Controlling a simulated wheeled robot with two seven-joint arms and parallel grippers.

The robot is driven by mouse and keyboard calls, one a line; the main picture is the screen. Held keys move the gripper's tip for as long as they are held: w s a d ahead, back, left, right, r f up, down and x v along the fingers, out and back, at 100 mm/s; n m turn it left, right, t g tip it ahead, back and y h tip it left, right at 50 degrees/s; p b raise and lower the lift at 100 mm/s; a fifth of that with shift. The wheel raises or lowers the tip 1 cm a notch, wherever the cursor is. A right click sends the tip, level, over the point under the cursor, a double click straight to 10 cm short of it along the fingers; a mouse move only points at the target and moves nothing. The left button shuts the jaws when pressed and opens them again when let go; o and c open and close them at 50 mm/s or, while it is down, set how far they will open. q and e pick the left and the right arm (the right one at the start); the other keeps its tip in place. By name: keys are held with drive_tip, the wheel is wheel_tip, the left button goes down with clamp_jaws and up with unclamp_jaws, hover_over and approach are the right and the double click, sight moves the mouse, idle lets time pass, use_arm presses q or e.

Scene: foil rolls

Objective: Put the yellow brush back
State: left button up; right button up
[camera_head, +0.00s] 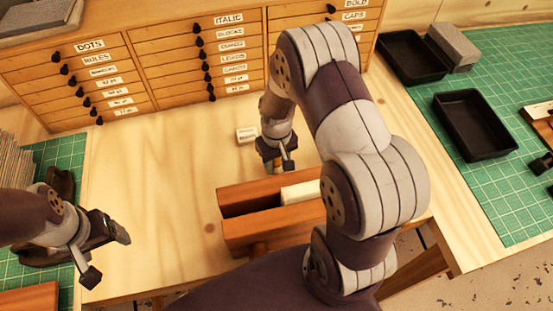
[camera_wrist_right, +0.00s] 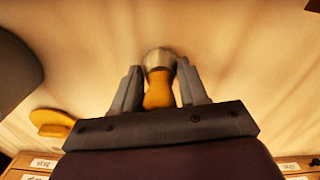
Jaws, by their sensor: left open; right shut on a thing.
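The yellow brush (camera_wrist_right: 158,92) shows in the right wrist view, its yellow handle between the two fingers and its pale grey end pointing away from the gripper. My right gripper (camera_wrist_right: 159,88) is shut on it. In the head view my right gripper (camera_head: 279,163) is above the bench, just behind the open wooden box; the brush cannot be made out there. My left gripper (camera_head: 106,254) is open and empty at the left, over the bench's left front.
The reddish wooden box (camera_head: 238,236) holds a pale block (camera_head: 300,192). A small white block (camera_head: 247,135) lies behind it. Labelled drawers (camera_head: 130,70) stand at the back. Black trays (camera_head: 470,122) and a grey block (camera_head: 452,46) are at right. The bench's left middle is clear.

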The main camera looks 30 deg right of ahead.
drive_tip(key=shift+f, duration=0.15)
drive_tip(key=o, duration=1.6)
wheel_tip(320, 180, up, 9)
drive_tip(key=p, duration=0.8)
